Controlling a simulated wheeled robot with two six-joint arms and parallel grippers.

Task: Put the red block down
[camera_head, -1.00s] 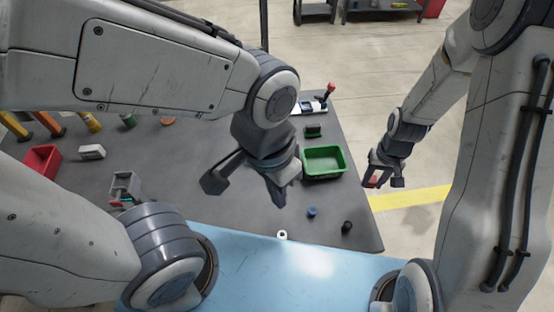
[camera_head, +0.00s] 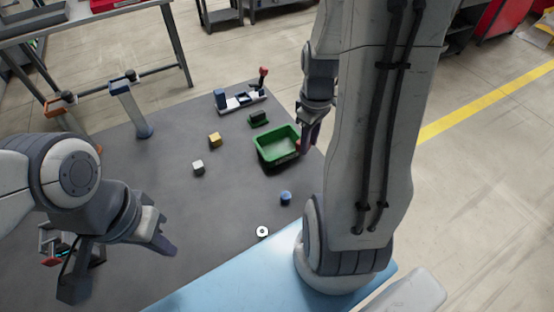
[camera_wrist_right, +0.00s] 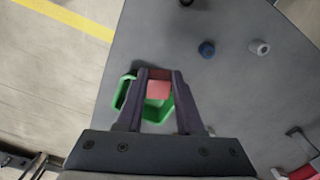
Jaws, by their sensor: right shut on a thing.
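The red block (camera_wrist_right: 158,90) is between the fingertips of my right gripper (camera_wrist_right: 158,78) in the right wrist view. In the head view only a bit of the red block (camera_head: 299,145) shows at the right gripper (camera_head: 304,148), by the right end of the green bin (camera_head: 263,153). The right wrist view shows the green bin (camera_wrist_right: 120,94) behind the block and fingers, partly hidden by them. The gap between block and bin is hard to judge. My left gripper (camera_head: 118,262) is open and empty over the table's lower left.
A yellow block (camera_head: 215,140), a white block (camera_head: 198,168), a blue cylinder (camera_head: 285,198) and a white ring (camera_head: 262,231) lie on the grey table (camera_head: 225,205). A fixture (camera_head: 240,101) stands beyond the bin. A blue post (camera_head: 132,108) stands at the left.

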